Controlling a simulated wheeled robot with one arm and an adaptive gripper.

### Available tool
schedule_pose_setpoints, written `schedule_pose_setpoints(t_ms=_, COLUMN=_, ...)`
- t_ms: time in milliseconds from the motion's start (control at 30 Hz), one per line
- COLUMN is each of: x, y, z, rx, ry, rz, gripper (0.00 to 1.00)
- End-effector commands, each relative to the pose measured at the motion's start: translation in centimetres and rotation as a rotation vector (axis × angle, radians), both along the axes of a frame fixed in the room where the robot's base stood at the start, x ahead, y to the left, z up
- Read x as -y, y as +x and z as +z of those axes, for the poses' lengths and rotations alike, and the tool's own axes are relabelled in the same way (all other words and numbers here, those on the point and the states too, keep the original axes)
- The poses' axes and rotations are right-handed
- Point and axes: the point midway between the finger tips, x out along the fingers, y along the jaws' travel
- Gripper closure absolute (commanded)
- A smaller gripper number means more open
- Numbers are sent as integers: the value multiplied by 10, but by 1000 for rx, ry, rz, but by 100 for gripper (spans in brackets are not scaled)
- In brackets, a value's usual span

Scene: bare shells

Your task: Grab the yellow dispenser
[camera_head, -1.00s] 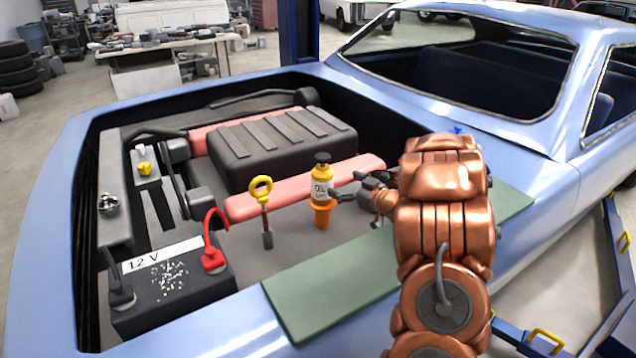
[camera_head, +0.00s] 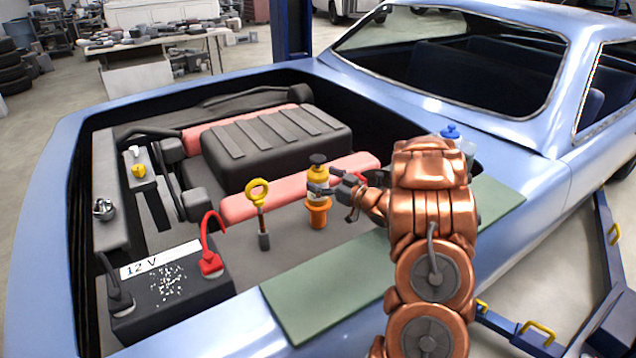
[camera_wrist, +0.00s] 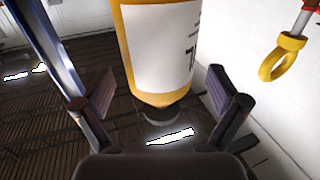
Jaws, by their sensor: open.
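The yellow dispenser (camera_head: 318,186) is a small bottle with a black cap and a white label. It stands upright on an orange base (camera_head: 318,212) in the engine bay. In the wrist view the dispenser (camera_wrist: 160,50) fills the top middle, its dark cap end toward the gripper. My gripper (camera_head: 328,188) is at the dispenser from the right in the head view, and its near finger covers part of the label. In the wrist view my gripper (camera_wrist: 160,95) is open, with one finger on each side of the dispenser and gaps showing on both sides.
A yellow-ringed dipstick (camera_head: 258,195) stands just left of the dispenser; its ring (camera_wrist: 282,57) shows in the wrist view. A 12 V battery (camera_head: 170,290) sits at front left. A green mat (camera_head: 320,290) lies on the fender. A blue-capped bottle (camera_head: 451,133) stands behind my arm.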

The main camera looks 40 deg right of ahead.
Motion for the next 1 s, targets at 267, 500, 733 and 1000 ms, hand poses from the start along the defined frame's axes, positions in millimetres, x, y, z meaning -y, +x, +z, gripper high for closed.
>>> schedule_pose_setpoints(t_ms=267, x=-3, y=16, z=-1, rx=0, ry=1, rz=-1, gripper=3)
schedule_pose_setpoints(t_ms=500, x=-3, y=16, z=-1, rx=0, ry=1, rz=-1, gripper=12)
schedule_pose_setpoints(t_ms=733, x=-3, y=16, z=-1, rx=-1, ry=1, rz=-2, gripper=36)
schedule_pose_setpoints(t_ms=1000, x=-3, y=16, z=-1, rx=-1, ry=1, rz=-2, gripper=64)
